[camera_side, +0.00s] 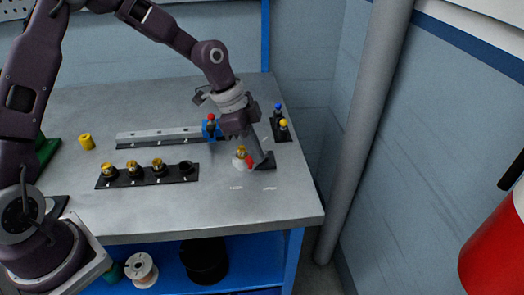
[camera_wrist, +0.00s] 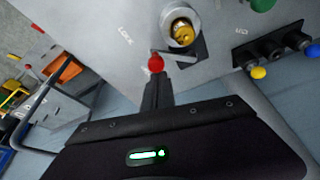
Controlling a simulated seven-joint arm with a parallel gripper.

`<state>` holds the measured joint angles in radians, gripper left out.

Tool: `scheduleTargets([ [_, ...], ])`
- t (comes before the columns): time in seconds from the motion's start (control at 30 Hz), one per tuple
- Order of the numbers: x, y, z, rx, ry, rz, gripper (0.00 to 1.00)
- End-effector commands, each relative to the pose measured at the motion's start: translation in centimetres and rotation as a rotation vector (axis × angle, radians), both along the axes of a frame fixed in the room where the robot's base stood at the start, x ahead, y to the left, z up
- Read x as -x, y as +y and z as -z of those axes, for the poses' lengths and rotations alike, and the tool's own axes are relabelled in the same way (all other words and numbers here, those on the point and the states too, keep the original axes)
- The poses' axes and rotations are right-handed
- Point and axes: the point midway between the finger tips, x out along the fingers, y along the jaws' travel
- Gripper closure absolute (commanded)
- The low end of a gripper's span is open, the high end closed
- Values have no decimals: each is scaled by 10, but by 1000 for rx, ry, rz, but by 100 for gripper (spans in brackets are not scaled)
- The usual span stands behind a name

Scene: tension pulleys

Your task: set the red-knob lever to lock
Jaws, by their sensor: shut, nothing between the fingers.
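The red knob (camera_side: 250,161) of the lever stands beside a brass-topped pulley (camera_side: 241,151) at the right part of the table. In the wrist view the red knob (camera_wrist: 156,63) sits at the end of a short grey lever arm that leads to the pulley's base (camera_wrist: 195,52). The printed word LOCK (camera_wrist: 125,35) lies up and left of the knob; another label beside the fingers is partly hidden. My gripper (camera_wrist: 157,82) is shut and empty, its fingertips right at the knob. I cannot tell whether they touch it.
A black strip (camera_side: 148,177) with several posts, some brass-topped, lies to the left. Behind it runs a metal rail (camera_side: 160,137) with a blue block (camera_side: 209,131) under another red knob. Blue and yellow knobs (camera_side: 284,124) stand at the right back. The table's front is clear.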

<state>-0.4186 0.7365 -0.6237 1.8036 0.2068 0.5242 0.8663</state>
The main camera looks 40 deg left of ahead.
Motion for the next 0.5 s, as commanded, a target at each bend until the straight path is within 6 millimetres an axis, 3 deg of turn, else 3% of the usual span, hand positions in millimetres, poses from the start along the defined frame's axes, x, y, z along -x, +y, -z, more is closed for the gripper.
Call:
scheduleTargets([
  [0.2,1,8,0,1,-1,132,100],
  [0.5,2,14,0,0,0,132,100],
])
